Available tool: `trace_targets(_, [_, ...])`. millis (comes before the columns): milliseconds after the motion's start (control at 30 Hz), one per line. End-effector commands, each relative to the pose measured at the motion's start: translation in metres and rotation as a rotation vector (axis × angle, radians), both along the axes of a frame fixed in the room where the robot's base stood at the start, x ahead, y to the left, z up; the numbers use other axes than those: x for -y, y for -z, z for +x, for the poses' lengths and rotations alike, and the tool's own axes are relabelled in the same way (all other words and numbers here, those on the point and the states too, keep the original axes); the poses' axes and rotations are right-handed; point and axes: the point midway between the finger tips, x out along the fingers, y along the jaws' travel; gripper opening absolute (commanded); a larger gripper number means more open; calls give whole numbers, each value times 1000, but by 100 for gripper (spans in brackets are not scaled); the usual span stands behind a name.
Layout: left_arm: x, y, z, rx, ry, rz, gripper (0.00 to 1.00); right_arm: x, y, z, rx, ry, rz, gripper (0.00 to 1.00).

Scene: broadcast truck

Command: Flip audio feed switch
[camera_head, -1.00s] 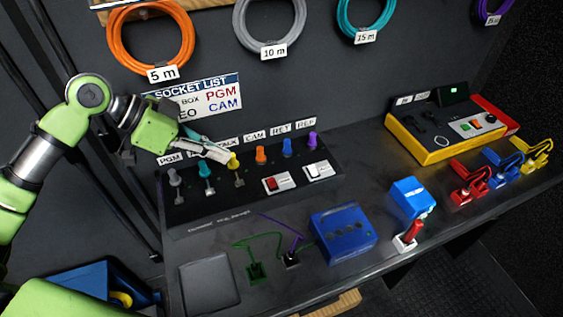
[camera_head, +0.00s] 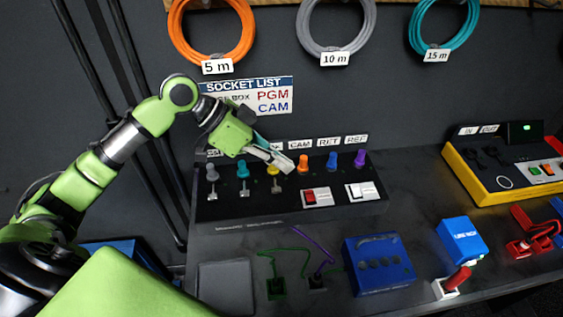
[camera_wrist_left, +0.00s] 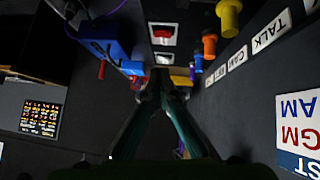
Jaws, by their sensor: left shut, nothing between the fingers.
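A black sloped panel (camera_head: 240,208) carries a row of coloured knobs, small metal toggle switches under the left ones, a red rocker switch (camera_head: 315,197) and a white rocker switch (camera_head: 361,191). I cannot read which switch is labelled audio feed. My left gripper (camera_head: 285,163) is shut and empty, its tips over the back of the panel between the yellow knob (camera_head: 274,171) and the orange knob (camera_head: 303,164). In the left wrist view, the shut fingertips (camera_wrist_left: 160,78) point toward the rocker switches; the red one (camera_wrist_left: 162,33) shows beyond them. My right gripper is out of view.
A yellow-edged console (camera_head: 497,193) is at right. Cables and a flat grey pad (camera_head: 225,287) lie at front left. Coiled cables (camera_head: 211,58) hang on the wall.

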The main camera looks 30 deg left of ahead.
Motion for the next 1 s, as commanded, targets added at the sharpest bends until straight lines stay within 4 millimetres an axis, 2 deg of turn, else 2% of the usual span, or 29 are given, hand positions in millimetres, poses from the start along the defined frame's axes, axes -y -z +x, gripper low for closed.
trace_targets(100, [19, 16, 8, -2, 3, -6, 0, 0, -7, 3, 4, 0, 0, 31])
trace_targets(333, [48, 51, 21, -3, 0, -3, 0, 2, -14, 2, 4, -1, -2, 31])
trace_targets(433, [47, 68, 17, -5, -1, -1, 0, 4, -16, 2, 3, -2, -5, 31])
trace_targets(600, [48, 84, 16, -1, -2, 1, 0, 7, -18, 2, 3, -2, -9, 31])
trace_targets(1000, [48, 88, 16, 1, 0, 2, 0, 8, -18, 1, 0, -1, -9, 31])
